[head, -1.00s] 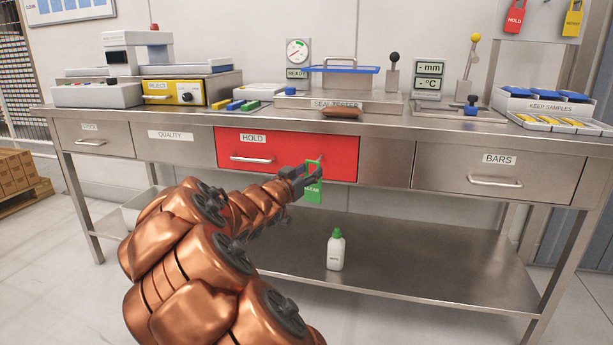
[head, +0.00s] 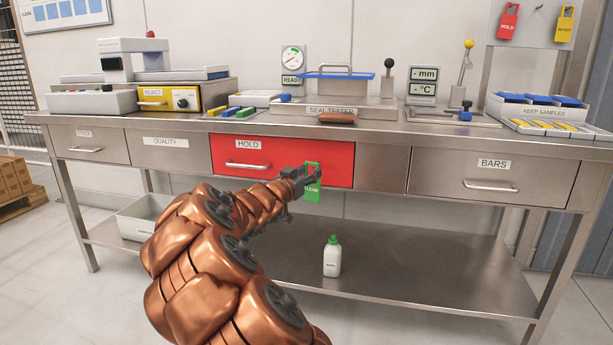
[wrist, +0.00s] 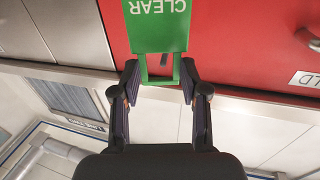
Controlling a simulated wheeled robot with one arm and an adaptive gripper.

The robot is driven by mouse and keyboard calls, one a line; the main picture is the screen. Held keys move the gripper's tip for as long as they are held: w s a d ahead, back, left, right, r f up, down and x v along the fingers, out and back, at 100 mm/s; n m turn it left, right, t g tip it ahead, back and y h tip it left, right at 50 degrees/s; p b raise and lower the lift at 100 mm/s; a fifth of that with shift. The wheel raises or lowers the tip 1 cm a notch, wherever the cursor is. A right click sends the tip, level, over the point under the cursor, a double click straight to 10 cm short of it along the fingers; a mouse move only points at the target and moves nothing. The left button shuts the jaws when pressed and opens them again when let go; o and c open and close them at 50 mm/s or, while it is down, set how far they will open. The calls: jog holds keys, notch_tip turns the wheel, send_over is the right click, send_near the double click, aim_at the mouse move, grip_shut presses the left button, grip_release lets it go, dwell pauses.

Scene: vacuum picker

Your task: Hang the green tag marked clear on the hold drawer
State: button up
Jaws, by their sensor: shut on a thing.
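The green tag marked CLEAR (head: 313,194) is held by its loop in my gripper (head: 306,174), in front of the right part of the red hold drawer (head: 285,153). In the wrist view the tag (wrist: 160,28) appears upside down, its open loop between the two fingers of my gripper (wrist: 160,88). The drawer's red front (wrist: 235,45) lies behind it. A small dark peg (wrist: 164,60) shows through the loop opening. I cannot tell whether the loop is around the peg or only in front of it. The drawer is shut.
The drawer handle (head: 248,166) is left of my gripper. A brown bar (head: 337,118) lies on the bench above. A white bottle with a green cap (head: 332,257) stands on the lower shelf. Red (head: 508,22) and yellow (head: 565,24) tags hang at the upper right.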

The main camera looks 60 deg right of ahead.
jog(key=shift+w+d+f, duration=0.1)
jog(key=shift+w+d, duration=0.15)
jog(key=shift+d, duration=0.35)
jog(key=shift+w+d, duration=0.2)
jog(key=shift+d, duration=0.35)
jog(key=shift+w+d+f+p, duration=0.1)
jog(key=shift+d+f+p, duration=0.2)
jog(key=shift+d+p, duration=0.25)
jog(key=shift+f, duration=0.1)
jog(key=o, duration=1.1)
jog(key=shift+a, duration=0.1)
jog(key=shift+s+a, duration=0.2)
jog(key=shift+a, duration=1.8)
jog(key=shift+s+a, duration=0.15)
jog(key=shift+a, duration=1.8)
jog(key=shift+s+a, duration=0.2)
jog(key=shift+a, duration=1.8)
